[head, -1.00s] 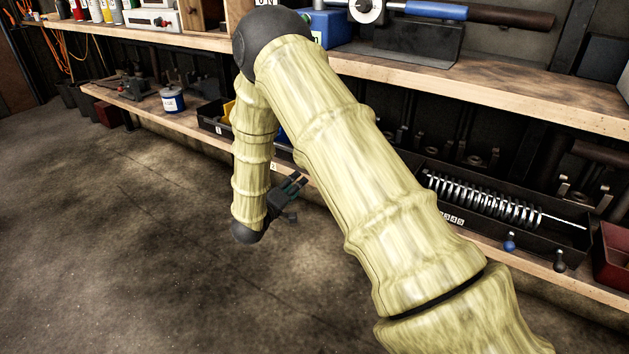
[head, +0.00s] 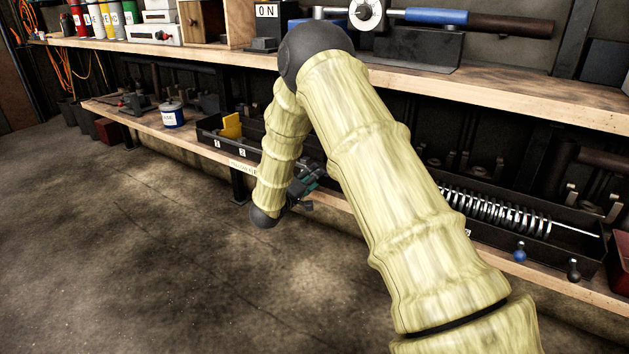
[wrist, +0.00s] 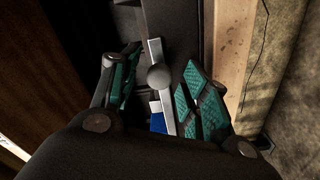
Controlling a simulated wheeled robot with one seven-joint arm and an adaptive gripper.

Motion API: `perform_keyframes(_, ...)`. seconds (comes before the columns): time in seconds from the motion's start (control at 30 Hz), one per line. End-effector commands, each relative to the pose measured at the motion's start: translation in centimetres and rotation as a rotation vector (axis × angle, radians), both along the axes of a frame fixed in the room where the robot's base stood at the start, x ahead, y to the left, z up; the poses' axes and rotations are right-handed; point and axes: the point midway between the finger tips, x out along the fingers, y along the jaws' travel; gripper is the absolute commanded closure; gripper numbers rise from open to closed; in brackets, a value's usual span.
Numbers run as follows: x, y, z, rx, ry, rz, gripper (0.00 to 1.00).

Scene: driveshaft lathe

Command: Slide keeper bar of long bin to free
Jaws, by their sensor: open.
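A flat metal bar with a round dark knob (wrist: 158,77) shows in the wrist view, lying along a dark bin wall (wrist: 187,30); it looks like the keeper bar. My gripper (wrist: 161,62) is open, with one green-padded finger on each side of the knob. Whether the pads touch it I cannot tell. In the head view my gripper (head: 307,182) is low at the front edge of the lower shelf, partly behind my arm. The long black bin (head: 207,138) stands there with number labels and a yellow piece (head: 231,126). My arm hides its right part.
A blue piece (wrist: 157,121) shows beside the bar in the wrist view. A black bin with a coil spring (head: 510,218) and knobbed levers stands right on the lower shelf. The upper bench edge (head: 480,88) overhangs. A blue-white can (head: 172,115) stands left. The floor is clear.

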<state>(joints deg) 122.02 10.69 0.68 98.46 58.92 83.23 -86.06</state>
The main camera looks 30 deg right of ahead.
Motion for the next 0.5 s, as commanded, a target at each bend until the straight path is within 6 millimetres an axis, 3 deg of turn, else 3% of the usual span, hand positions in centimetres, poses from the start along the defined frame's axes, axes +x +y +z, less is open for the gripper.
perform_keyframes(0.2, 0.58, -1.28, -0.01, 0.000, 0.000, 0.001, 0.54)
perform_keyframes(0.5, 0.63, -1.43, 0.04, 0.000, 0.000, 0.001, 0.54)
